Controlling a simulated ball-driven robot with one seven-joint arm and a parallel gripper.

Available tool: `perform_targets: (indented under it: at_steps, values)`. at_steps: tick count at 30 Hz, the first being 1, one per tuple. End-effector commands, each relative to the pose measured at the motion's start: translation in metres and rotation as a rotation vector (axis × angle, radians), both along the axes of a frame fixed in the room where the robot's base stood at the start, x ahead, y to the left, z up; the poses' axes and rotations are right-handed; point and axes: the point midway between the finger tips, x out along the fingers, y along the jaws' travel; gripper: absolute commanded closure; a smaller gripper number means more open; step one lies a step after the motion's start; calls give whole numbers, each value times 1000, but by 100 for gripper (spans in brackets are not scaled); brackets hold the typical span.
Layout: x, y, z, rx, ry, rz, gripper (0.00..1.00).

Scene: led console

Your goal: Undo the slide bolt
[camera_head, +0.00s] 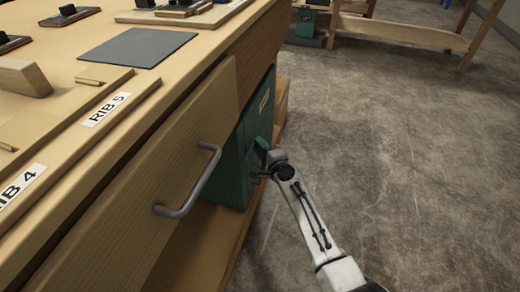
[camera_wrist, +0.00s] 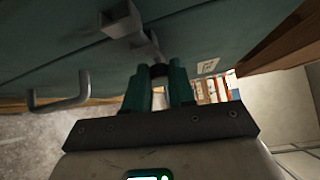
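The slide bolt (camera_wrist: 120,18) is grey metal on the face of a teal cabinet (camera_wrist: 225,30). In the wrist view its arm angles down toward a dark knob (camera_wrist: 158,70). My gripper (camera_wrist: 161,68) has its two green fingers close together, one on each side of the knob, with no clear gap beside it. It appears shut on the knob. In the head view the cabinet (camera_head: 238,165) stands under the wooden bench, and my gripper (camera_head: 262,155) is at its front. The bolt is too small and covered to make out there.
A grey bar handle (camera_head: 190,190) sticks out from the wooden drawer front (camera_head: 130,215) left of my arm. The bench top (camera_head: 215,40) holds labelled wooden pieces and a dark mat (camera_head: 138,47). Open concrete floor (camera_head: 420,160) lies to the right, with another bench (camera_head: 400,32) behind.

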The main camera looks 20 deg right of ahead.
Motion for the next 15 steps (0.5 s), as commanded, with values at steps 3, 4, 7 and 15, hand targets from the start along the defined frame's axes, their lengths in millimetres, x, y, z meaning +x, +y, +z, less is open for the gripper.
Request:
perform_targets:
  at_steps: [3,4,7,15]
  values:
    - [1,-3,1,0,-3,-7,66]
    - [1,-3,1,0,-3,-7,63]
    - [1,-2,1,0,-2,-5,53]
    - [0,-2,1,0,-1,-4,51]
